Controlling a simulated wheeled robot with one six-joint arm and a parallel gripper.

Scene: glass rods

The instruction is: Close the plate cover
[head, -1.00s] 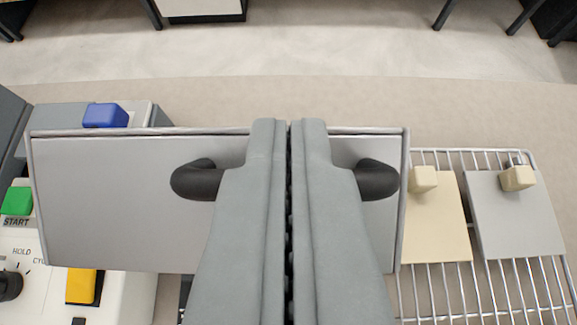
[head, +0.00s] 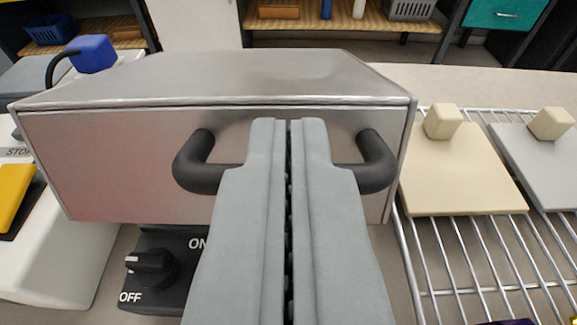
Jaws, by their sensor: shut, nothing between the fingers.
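The plate cover (head: 130,150) is a brushed metal box-like hood in the middle of the view, with its front face and top showing. Its black bar handle (head: 197,165) sits on the front face. My gripper (head: 289,122) is shut and empty, pointing at the front face. Its fingers hide the middle of the handle, and I cannot tell whether they touch it. What lies under the cover is hidden.
A black ON/OFF knob (head: 152,267) is below the cover. A white device with a yellow button (head: 14,196) stands at left. At right a wire rack (head: 470,250) holds a cream board (head: 460,175) and a grey board (head: 545,165). A blue block (head: 92,54) is behind left.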

